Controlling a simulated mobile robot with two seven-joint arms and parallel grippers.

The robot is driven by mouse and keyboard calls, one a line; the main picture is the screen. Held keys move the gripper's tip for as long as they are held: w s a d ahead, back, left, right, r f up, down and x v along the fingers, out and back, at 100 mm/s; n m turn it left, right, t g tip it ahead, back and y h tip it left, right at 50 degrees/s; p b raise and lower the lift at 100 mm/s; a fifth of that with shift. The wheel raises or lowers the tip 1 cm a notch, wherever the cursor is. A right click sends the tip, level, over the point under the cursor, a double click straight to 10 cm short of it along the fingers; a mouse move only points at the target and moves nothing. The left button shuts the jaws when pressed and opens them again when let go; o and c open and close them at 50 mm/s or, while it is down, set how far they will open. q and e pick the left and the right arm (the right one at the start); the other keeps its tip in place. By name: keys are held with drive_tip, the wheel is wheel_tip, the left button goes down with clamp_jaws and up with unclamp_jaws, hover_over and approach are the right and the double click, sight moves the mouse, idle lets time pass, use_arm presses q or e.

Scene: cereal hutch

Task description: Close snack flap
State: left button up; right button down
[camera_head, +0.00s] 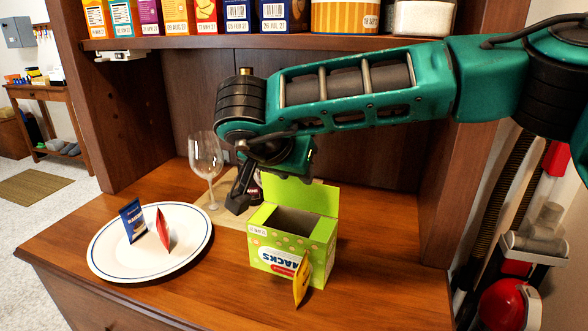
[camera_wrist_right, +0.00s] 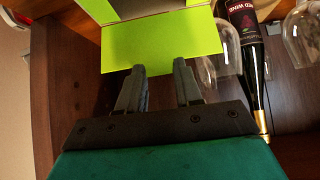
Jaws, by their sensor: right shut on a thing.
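The lime-green snack box (camera_head: 285,262) stands on the counter with its top open. Its flap (camera_head: 300,195) stands up at the back edge of the opening. The flap (camera_wrist_right: 160,45) also fills the upper middle of the right wrist view. My right gripper (camera_head: 238,202) is low at the left rear of the box, partly hidden behind my own arm. In the right wrist view its fingertips (camera_wrist_right: 160,72) meet the flap's near edge, and the gripper is shut on the flap, though the contact itself is hard to make out. My left gripper is not in view.
A wine glass (camera_head: 206,160) stands left of my gripper. A white plate (camera_head: 110,262) holds two packets; a yellow packet (camera_head: 301,280) leans on the box front. A shelf of boxes (camera_head: 205,16) is above.

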drive_tip(key=shift+s+a+f, duration=0.1)
drive_tip(key=shift+s+f, duration=0.15)
drive_tip(key=shift+f, duration=0.3)
drive_tip(key=c, duration=1.2)
unclamp_jaws()
drive_tip(key=o, duration=0.4)
drive_tip(key=shift+w, duration=0.15)
drive_tip(key=shift+c, duration=0.2)
drive_tip(key=shift+o, duration=0.6)
drive_tip(key=shift+r, duration=0.3)
drive_tip(key=p+v, duration=0.2)
drive_tip(key=v, duration=1)
drive_tip(key=shift+r, duration=0.3)
drive_tip(key=shift+a, duration=0.1)
